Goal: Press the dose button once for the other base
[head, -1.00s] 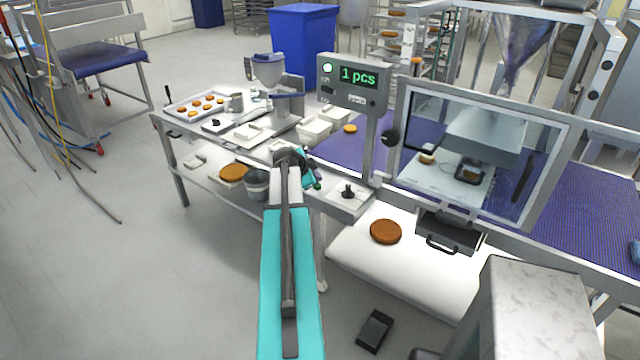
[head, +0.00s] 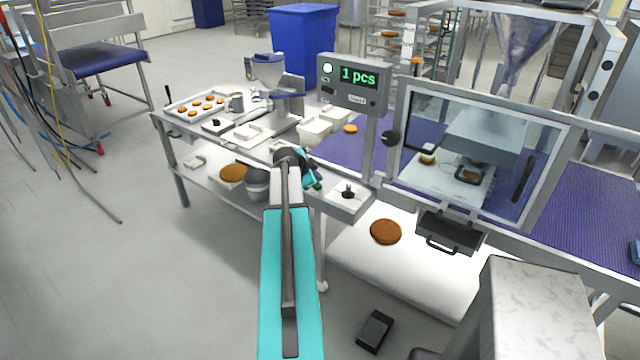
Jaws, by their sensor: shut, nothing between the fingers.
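My gripper (head: 317,185), dark with teal parts, is at the end of my teal and white arm, left of a pale control box with a black knob (head: 348,191). It is shut and seems empty; the wrist partly hides it. A hopper machine (head: 268,74) with a blue top stands on the left table. A small plate with a black button-like part (head: 216,122) lies in front of it. I cannot tell which control is the dose button. Small round bases lie on a tray (head: 173,110), and a larger brown round (head: 385,231) lies on the white surface below the guarded machine.
A display (head: 357,77) on a post reads "1 pcs". A clear guard door (head: 480,150) encloses a machine over the blue belt (head: 600,205). Pale tubs (head: 314,132) stand behind my gripper.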

